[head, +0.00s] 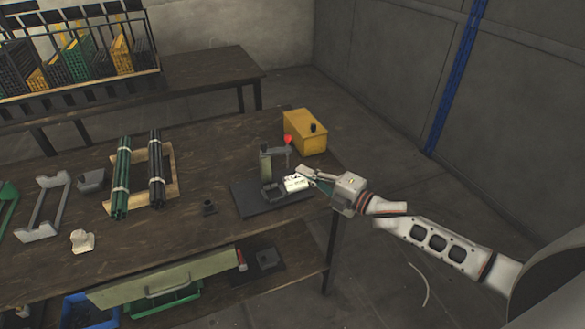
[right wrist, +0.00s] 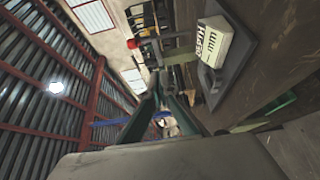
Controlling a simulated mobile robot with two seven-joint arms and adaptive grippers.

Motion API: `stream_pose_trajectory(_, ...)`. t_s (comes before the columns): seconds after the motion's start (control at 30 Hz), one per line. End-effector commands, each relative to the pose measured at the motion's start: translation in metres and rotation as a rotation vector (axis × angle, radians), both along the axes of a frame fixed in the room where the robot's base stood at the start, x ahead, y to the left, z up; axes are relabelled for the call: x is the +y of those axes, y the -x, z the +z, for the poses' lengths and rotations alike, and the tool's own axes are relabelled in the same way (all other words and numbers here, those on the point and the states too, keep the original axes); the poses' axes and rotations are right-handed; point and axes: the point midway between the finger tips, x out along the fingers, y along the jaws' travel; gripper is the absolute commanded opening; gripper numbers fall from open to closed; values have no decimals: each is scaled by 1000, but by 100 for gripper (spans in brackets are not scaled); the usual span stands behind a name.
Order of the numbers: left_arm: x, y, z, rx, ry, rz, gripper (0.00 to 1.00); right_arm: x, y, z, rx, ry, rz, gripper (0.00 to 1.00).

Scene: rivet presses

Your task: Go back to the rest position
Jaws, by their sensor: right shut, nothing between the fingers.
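My right gripper (head: 313,175) reaches in from the right over the right end of the workbench (head: 223,153). Its fingers are shut with nothing between them, close beside the rivet press (head: 265,165). The press has a red knob and stands on a dark base plate (head: 250,205). A white block with dark markings (head: 296,183) sits at the press, just left of my fingertips; the right wrist view shows it (right wrist: 215,42) at the upper right, apart from the shut fingers (right wrist: 158,105). My left gripper does not show.
A yellow box (head: 305,132) stands behind the press. Bundles of green rods (head: 122,180) and black rods (head: 156,170) lie in a wooden rack. Open floor (head: 400,270) lies right of the bench.

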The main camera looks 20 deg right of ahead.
Motion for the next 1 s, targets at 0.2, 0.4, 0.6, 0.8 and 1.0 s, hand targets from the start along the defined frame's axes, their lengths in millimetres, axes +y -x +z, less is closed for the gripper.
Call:
stream_pose_trajectory(0.2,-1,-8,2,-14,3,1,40,-21,29,-2,2,0,1,0)
stream_pose_trajectory(0.4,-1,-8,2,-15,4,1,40,-30,40,0,0,0,0,0)
stream_pose_trajectory(0.6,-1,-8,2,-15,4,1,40,-31,43,-1,3,-3,0,0)
stream_pose_trajectory(0.8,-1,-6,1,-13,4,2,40,-7,71,-46,157,-174,-58,0)
stream_pose_trajectory(1.0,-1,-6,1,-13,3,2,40,33,152,-138,530,-576,-259,0)
